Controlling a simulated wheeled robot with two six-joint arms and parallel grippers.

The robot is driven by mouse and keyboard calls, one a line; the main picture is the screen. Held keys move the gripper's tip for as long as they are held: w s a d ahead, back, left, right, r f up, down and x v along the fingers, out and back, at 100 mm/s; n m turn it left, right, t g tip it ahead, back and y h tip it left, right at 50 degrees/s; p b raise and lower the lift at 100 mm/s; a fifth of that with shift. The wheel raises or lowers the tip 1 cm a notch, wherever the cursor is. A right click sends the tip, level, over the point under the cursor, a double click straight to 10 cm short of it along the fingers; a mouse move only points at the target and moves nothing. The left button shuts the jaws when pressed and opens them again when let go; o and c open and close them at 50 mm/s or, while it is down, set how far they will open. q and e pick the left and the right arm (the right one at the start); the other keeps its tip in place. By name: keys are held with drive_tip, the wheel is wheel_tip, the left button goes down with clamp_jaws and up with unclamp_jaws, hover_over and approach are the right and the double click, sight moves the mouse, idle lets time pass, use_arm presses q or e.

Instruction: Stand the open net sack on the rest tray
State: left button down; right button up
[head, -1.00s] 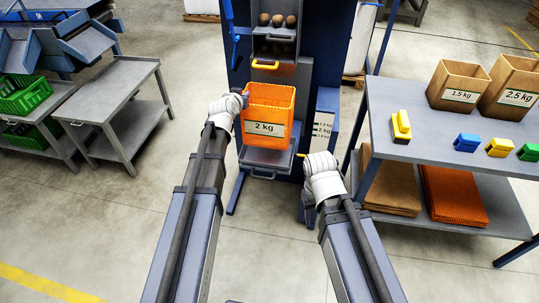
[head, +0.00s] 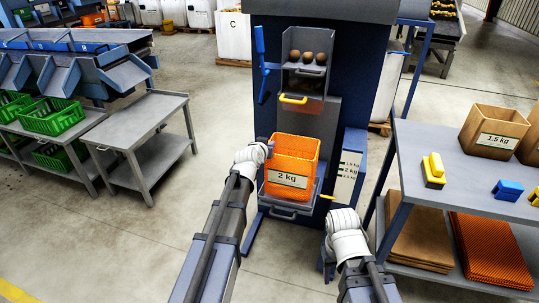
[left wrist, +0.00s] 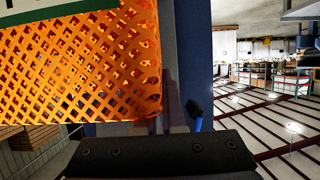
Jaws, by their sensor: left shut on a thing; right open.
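The orange net sack (head: 297,149), with a "2 kg" label and an open top, stands upright at the rest tray (head: 292,207) on the front of the blue machine. The sack's base looks to be on the tray or just over it; I cannot tell which. My left gripper (head: 268,149) is shut on the sack's left edge near the rim. In the left wrist view the orange mesh (left wrist: 90,70) fills the upper left, above a dark part of my gripper. My right gripper (head: 333,205) is open and empty, low and right of the tray.
Above the sack are a yellow handle (head: 293,99) and a chute holding potatoes (head: 308,57). A shelf table (head: 450,160) stands right, a grey cart (head: 135,125) left. Floor between is clear.

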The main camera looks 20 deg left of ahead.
use_arm(q)
drive_tip(key=shift+f+b, duration=1.2)
drive_tip(key=shift+f, duration=0.45)
drive_tip(key=shift+f, duration=0.15)
drive_tip(key=c, duration=1)
unclamp_jaws()
drive_tip(key=p+v, duration=0.4)
drive_tip(key=v, duration=0.8)
drive_tip(key=shift+r+p, duration=0.3)
